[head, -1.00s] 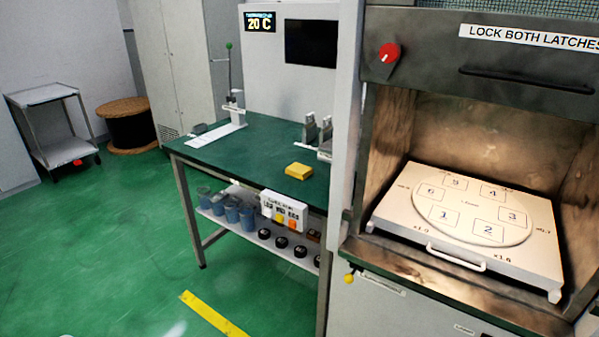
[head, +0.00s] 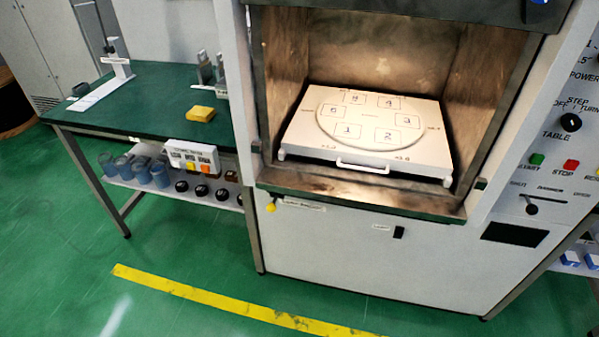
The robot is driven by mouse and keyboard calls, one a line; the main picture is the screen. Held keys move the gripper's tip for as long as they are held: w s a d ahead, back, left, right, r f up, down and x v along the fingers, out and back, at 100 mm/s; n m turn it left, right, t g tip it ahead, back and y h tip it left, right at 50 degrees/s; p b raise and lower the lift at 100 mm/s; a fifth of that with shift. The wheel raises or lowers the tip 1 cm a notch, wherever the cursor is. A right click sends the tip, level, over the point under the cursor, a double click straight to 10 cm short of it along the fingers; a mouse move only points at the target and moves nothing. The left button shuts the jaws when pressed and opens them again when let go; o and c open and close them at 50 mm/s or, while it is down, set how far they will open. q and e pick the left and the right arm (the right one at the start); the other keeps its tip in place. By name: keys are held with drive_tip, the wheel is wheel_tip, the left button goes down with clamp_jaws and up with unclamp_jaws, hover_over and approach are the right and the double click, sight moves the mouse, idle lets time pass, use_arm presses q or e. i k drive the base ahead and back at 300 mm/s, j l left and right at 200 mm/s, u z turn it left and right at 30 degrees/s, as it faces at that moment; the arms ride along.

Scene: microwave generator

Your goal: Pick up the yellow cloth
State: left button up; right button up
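The yellow cloth (head: 201,113) is a small folded block. It lies on the green top of the workbench (head: 150,88), near the bench's front edge and left of the large microwave cabinet. Nothing touches it from above. Neither of my grippers shows in the head view.
The open cabinet chamber holds a white numbered turntable tray (head: 292,138) with a front handle. A control panel (head: 560,130) is at the right. A white press stand (head: 101,92) is on the bench; blue cups (head: 141,172) are on its lower shelf. Green floor around the yellow line (head: 215,300) is clear.

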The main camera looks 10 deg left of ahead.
sight(201, 114)
drive_tip(key=i+j+u, duration=0.2)
drive_tip(key=i+j, duration=0.7)
